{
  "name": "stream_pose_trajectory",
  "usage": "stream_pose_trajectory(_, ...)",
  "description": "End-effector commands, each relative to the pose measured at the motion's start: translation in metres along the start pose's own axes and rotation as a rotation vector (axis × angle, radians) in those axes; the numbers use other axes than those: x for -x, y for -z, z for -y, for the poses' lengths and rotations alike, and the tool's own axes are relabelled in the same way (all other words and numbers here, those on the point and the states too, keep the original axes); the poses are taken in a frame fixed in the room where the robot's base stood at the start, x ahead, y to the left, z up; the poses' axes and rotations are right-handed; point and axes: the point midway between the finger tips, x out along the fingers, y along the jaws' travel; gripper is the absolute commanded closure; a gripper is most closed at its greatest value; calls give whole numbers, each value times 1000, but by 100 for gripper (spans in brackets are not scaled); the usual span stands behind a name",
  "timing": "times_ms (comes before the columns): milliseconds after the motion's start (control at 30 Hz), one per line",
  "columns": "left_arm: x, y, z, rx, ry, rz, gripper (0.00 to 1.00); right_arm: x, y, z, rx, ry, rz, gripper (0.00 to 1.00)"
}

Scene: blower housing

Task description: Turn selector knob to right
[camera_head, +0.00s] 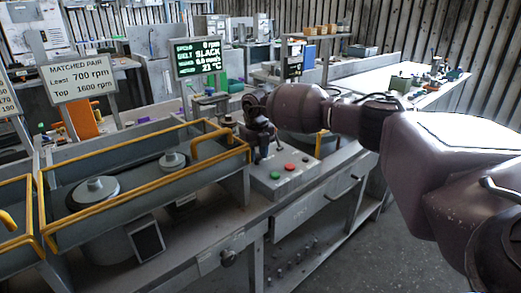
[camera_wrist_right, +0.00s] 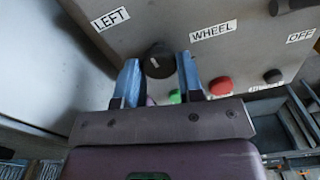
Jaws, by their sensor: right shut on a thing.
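The selector knob (camera_wrist_right: 158,60) is a round black knob with a short white mark, on the grey control box. In the right wrist view it sits between the fingertips of my right gripper (camera_wrist_right: 160,70), whose two blue fingers are shut on it. The white mark points up and slightly left in that view, toward the side of the LEFT label (camera_wrist_right: 110,18). In the head view my right gripper (camera_head: 262,148) reaches down to the control box (camera_head: 283,186) and hides the knob. My left gripper is not in view.
A green button (camera_head: 275,175), a red button (camera_head: 289,166) and a small black control (camera_head: 304,160) sit beside the gripper. A yellow-railed guard (camera_head: 236,150) stands close on the left. A screen (camera_head: 198,57) behind reads 0 rpm and SLACK.

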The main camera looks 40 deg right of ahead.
Motion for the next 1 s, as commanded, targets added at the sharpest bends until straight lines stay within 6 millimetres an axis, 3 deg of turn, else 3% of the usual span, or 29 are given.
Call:
stream_pose_trajectory(33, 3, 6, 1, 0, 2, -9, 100, 7, 0, -1, -39, -1, 7, 89)
stream_pose_trajectory(400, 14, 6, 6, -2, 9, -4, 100, 4, -1, -1, -265, -2, 5, 89)
stream_pose_trajectory(1000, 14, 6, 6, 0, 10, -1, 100, 2, -1, -1, -338, -1, 4, 89)
